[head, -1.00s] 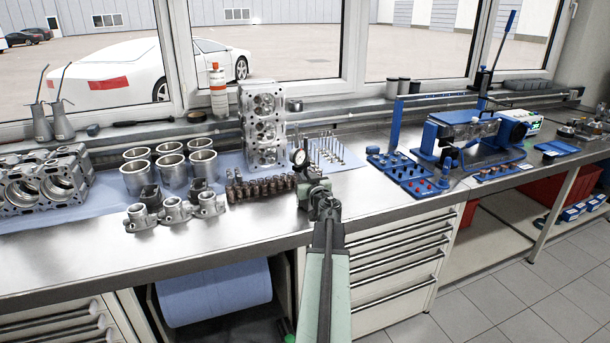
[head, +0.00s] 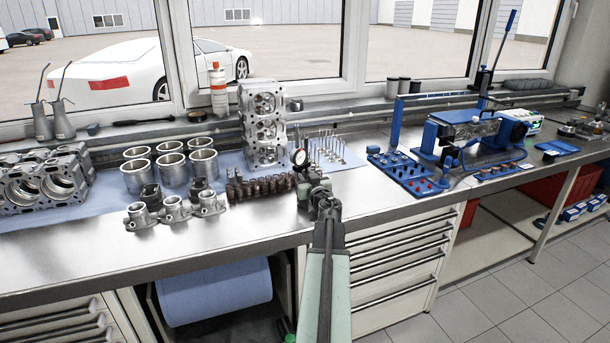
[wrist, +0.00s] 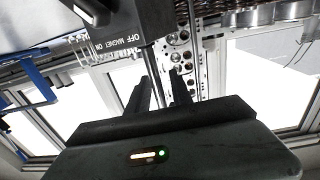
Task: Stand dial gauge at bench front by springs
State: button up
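The dial gauge shows its round dial (head: 300,158) near the front edge of the bench, in the head view. It is just right of the row of dark springs (head: 262,188). In the wrist view its dark base block (wrist: 125,28), lettered OFF MAGNET ON, is close beyond my fingers. My gripper (head: 318,190) is at the gauge's front right. In the wrist view my gripper's fingers (wrist: 161,78) stand a little apart, with a thin rod seen between them. I cannot tell whether they grip it. Whether the base touches the bench is hidden.
A cylinder head (head: 262,125) stands behind the springs, with upright valves (head: 328,150) to its right. Metal housings (head: 175,208) and cylinder liners (head: 170,170) are to the left. A blue rack (head: 410,178) is to the right. Bare bench top (head: 385,205) lies between gauge and rack.

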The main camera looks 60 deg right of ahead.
dwell(0.3)
jog(key=shift+s+a, duration=0.15)
jog(key=v, duration=0.7)
jog(key=shift+s+a, duration=0.1)
jog(key=shift+s, duration=0.05)
